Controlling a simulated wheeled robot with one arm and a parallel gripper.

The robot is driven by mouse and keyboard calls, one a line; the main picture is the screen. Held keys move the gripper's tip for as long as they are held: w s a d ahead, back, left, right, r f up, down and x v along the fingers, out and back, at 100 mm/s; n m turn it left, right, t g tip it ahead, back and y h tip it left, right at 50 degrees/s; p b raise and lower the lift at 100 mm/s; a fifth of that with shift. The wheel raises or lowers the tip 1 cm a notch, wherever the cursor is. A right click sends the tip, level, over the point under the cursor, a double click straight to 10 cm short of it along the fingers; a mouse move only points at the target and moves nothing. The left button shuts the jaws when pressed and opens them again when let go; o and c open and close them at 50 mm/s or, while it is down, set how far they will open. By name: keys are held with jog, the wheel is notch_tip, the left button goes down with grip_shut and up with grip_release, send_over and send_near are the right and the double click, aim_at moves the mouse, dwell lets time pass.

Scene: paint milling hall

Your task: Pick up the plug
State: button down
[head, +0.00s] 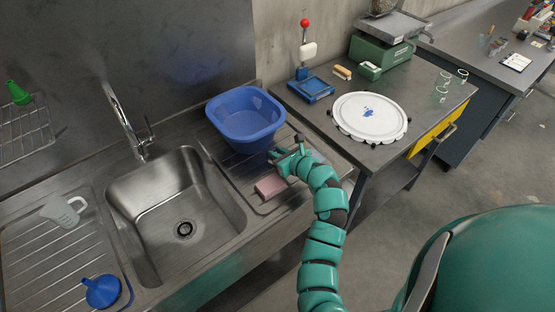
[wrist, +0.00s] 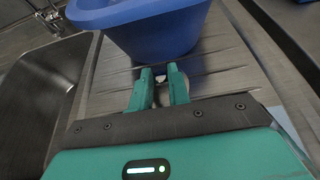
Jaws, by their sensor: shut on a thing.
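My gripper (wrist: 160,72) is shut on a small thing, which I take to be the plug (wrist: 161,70). Only a small dark bit of it shows between the fingertips in the wrist view, and the fingers hide the rest. In the head view my gripper (head: 274,155) is over the ribbed drainboard, right of the sink (head: 175,205) and just in front of the blue basin (head: 246,118). The plug cannot be made out clearly there. The sink's drain (head: 184,229) shows as an open dark ring.
The blue basin (wrist: 160,25) stands close beyond the fingertips. A pink sponge (head: 270,187) lies on the drainboard below my gripper. A tap (head: 128,125) rises behind the sink. A measuring jug (head: 63,211) and a blue funnel (head: 101,291) are on the left drainboard.

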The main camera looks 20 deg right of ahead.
jog(key=a+r+p+v, duration=0.1)
jog(key=p+v, duration=0.1)
jog(key=v, duration=0.6)
jog(key=a+r+p+v, duration=0.1)
jog(key=r+p+v, duration=0.1)
jog(key=v, duration=0.6)
jog(key=shift+w+r+p, duration=0.15)
jog(key=shift+w+p, duration=0.15)
jog(key=shift+p, duration=0.1)
